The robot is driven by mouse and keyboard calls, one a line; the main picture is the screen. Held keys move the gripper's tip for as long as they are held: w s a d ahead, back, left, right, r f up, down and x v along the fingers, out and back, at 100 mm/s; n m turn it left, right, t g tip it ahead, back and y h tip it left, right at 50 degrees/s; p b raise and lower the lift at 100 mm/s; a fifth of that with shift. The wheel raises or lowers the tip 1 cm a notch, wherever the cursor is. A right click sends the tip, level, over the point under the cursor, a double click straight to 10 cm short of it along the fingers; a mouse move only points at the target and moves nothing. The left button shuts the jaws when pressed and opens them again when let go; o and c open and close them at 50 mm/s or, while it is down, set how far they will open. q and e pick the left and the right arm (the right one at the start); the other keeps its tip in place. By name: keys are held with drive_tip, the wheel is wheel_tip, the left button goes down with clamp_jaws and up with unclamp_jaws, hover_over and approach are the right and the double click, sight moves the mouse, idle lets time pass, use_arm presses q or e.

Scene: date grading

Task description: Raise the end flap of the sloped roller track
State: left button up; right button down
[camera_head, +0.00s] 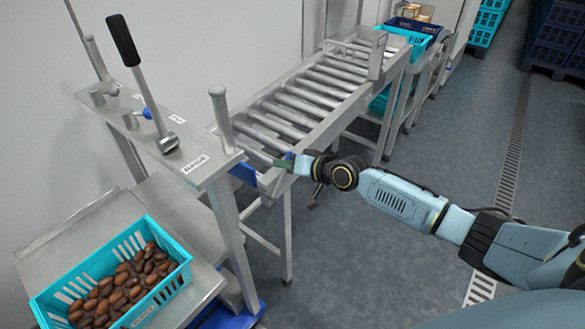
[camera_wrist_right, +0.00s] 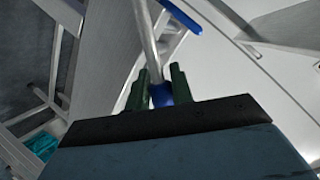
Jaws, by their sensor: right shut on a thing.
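The sloped roller track (camera_head: 318,130) runs from the back toward the near left in the head view, with grey rollers between metal side rails. At its near end is a blue part (camera_head: 243,173), partly behind a post; I cannot tell whether it is the end flap or how far it is raised. My right gripper (camera_head: 283,162) is at this near end, by the right side rail. In the right wrist view, its green fingers (camera_wrist_right: 161,88) are shut on the blue tip (camera_wrist_right: 162,96) of a thin grey rod (camera_wrist_right: 146,38). My left gripper is out of view.
A metal stand with a black-handled lever (camera_head: 124,40) is left of the track. A turquoise crate of brown dates (camera_head: 178,252) sits on the lower table. Blue crates (camera_head: 410,28) stand beyond the track.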

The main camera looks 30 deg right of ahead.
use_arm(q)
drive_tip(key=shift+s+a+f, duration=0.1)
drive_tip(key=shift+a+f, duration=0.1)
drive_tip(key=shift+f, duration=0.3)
use_arm(e)
drive_tip(key=shift+d+f+h, duration=0.3)
drive_tip(key=shift+d+f, duration=0.15)
drive_tip(key=shift+d, duration=0.2)
drive_tip(key=c, duration=1.2)
unclamp_jaws()
drive_tip(key=shift+d, duration=0.1)
drive_tip(key=shift+f, duration=0.1)
drive_tip(key=shift+a, duration=0.3)
drive_tip(key=shift+s, duration=0.1)
use_arm(q)
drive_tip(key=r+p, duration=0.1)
drive_tip(key=p, duration=0.2)
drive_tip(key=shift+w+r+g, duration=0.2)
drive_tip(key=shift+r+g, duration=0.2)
use_arm(e)
drive_tip(key=v, duration=1.3)
drive_tip(key=shift+d+r, duration=0.25)
drive_tip(key=shift+r, duration=0.1)
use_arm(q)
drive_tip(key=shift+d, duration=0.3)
